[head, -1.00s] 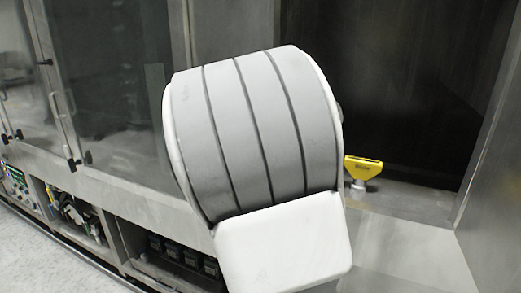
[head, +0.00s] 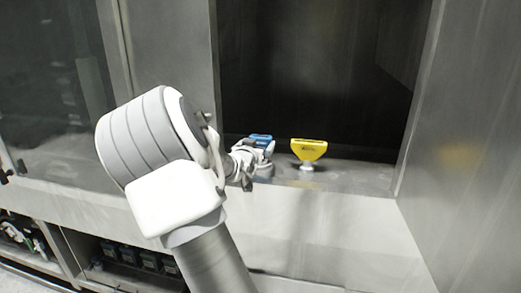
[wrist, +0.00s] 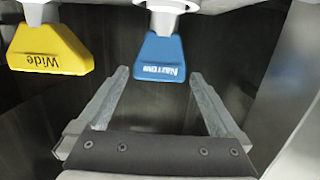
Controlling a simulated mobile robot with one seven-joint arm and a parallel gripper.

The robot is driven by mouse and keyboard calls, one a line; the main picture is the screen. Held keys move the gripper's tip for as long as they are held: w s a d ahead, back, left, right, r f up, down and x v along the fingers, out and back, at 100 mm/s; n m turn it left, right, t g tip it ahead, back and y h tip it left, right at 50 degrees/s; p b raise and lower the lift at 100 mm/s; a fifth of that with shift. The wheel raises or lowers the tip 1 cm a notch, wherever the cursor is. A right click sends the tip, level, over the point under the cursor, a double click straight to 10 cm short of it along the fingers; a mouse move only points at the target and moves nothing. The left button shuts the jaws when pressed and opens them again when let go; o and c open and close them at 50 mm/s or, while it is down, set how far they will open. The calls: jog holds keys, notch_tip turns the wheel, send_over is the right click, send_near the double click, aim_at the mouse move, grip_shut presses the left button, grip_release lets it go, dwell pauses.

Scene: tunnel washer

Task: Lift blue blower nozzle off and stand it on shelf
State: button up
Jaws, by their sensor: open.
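The blue nozzle (head: 261,140), marked "Narrow", stands upright on the ledge of the dark opening in the head view, partly hidden behind my wrist. In the wrist view the blue nozzle (wrist: 163,60) appears upside down, its wide end towards my gripper and its white neck at the top edge. My gripper (wrist: 160,75) is open and empty. Its fingertips lie on either side of the nozzle's wide end in the picture; I cannot tell how deep it is between them. In the head view my arm hides most of the gripper (head: 250,160).
A yellow nozzle (head: 309,151), marked "Wide", stands beside the blue one on the ledge; it also shows in the wrist view (wrist: 48,50). A metal side wall (head: 465,150) bounds the opening on the right. The ledge (head: 365,178) is clear right of the yellow nozzle.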

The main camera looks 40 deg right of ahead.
aim_at(259, 141)
jog(key=x, duration=0.5)
jog(key=shift+r+p, duration=0.1)
jog(key=shift+p, duration=0.25)
jog(key=shift+r, duration=0.1)
jog(key=c, duration=1.2)
